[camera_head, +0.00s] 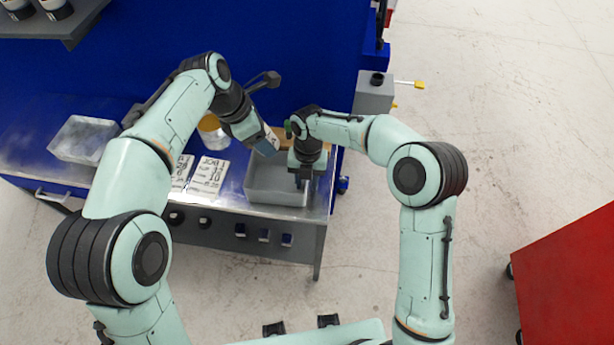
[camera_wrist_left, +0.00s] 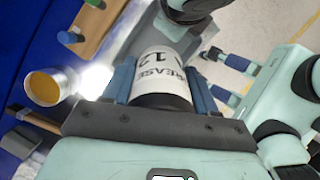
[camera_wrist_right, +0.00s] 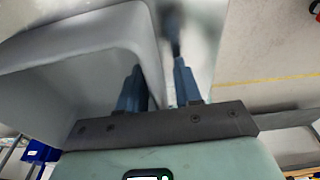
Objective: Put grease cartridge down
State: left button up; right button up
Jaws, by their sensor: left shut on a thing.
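The grease cartridge (camera_wrist_left: 163,75) is a white cylinder with a dark end and black lettering, seen in the left wrist view. My left gripper (camera_head: 268,142) is shut on it, with one blue finger on each side. In the head view the gripper hides most of the cartridge; it is above the bench, over the back of the grey bin (camera_head: 262,190). My right gripper (camera_head: 304,182) points down at the bin's right wall. In the right wrist view its fingers (camera_wrist_right: 160,85) are apart, with the bin wall (camera_wrist_right: 150,45) between them; contact is unclear.
The metal bench (camera_head: 225,205) holds a clear tray (camera_head: 84,139) at the left and printed white cards (camera_head: 208,175) beside the bin. An orange-topped round container (camera_head: 211,130) stands behind the cards. A blue panel (camera_head: 270,60) rises behind. A red cabinet (camera_head: 570,280) stands at the right.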

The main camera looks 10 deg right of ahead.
grip_shut()
pick_arm(q)
jog(key=f+m, duration=0.1)
jog(key=w+f+m+g, duration=0.1)
jog(key=f+m, duration=0.3)
jog(key=shift+w+a+f+g, duration=0.15)
jog(key=shift+a+g, duration=0.2)
jog(key=shift+g, duration=0.05)
send_over(269, 183)
notch_tip(269, 183, down, 4)
jog(key=shift+f, duration=2.95)
jog(key=shift+f, duration=0.1)
jog(key=o, duration=1.4)
